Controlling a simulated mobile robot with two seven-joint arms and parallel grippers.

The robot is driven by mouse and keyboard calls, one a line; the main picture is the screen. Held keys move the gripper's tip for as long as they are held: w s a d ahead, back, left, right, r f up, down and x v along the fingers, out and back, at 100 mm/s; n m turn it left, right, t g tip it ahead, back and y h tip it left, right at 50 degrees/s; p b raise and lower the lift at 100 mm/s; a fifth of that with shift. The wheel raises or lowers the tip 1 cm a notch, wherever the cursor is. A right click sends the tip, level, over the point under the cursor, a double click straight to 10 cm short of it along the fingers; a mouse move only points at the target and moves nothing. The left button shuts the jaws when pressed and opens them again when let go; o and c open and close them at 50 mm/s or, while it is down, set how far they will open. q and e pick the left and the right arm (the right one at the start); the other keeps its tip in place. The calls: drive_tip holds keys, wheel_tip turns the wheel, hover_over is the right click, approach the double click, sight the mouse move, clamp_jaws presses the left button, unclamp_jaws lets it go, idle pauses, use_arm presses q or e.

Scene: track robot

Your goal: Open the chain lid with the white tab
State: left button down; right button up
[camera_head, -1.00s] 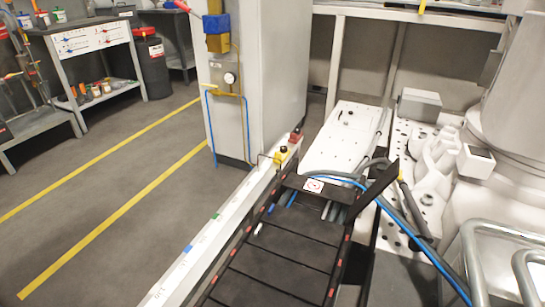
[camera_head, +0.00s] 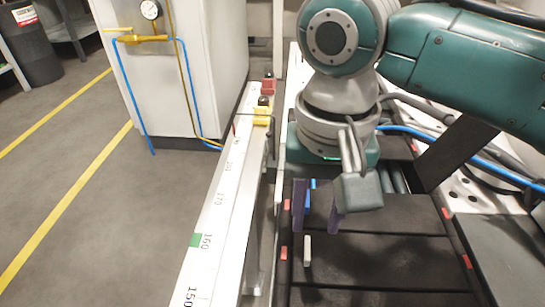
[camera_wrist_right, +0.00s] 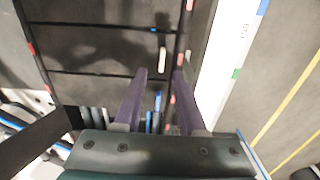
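A blue tab (camera_head: 312,184) is partly behind the fingers. My left gripper is out of view.
A white rail with a scale (camera_head: 215,205) runs along the chain's left side, with yellow (camera_head: 262,115) and red blocks on it. Hoses and a tilted black plate (camera_head: 455,152) lie to the right. Red marks line the chain's edges.

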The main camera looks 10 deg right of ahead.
sight(308, 247)
wheel_tip(308, 247, down, 6)
drive_tip(key=b, duration=0.3)
drive_tip(key=shift+a+f, duration=0.1)
drive_tip(key=shift+f, duration=0.15)
drive_tip(key=shift+w, duration=0.1)
drive_tip(key=shift+c, duration=0.3)
clamp_jaws()
idle(0.7)
